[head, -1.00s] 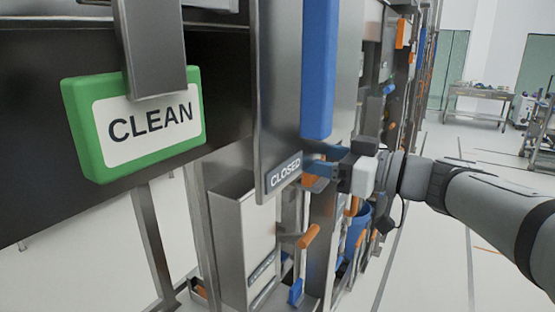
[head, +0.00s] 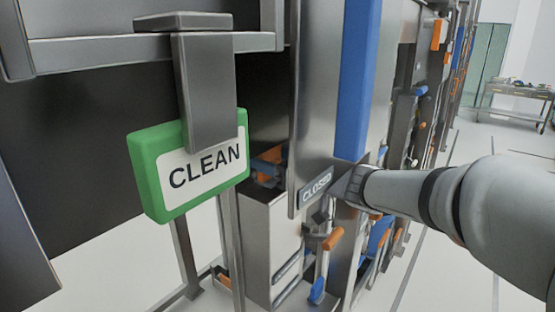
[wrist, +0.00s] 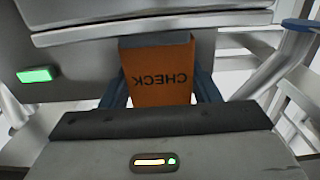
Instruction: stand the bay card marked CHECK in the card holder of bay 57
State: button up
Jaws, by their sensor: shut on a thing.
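The orange bay card marked CHECK (wrist: 160,88) is between the blue fingers of my gripper (wrist: 160,97) in the wrist view, its lettering upside down there. My gripper is shut on the card. No bay number 57 is readable, and I cannot make out an empty card holder for certain.
A green card marked CLEAN (head: 190,170) hangs under a steel bracket (head: 207,90) at left. A green light (wrist: 34,75) glows in the wrist view. Open floor lies at right.

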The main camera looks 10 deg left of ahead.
jog(key=shift+d+f, duration=0.1)
jog(key=shift+f, duration=0.25)
jog(key=shift+f, duration=0.15)
jog(key=o, duration=1)
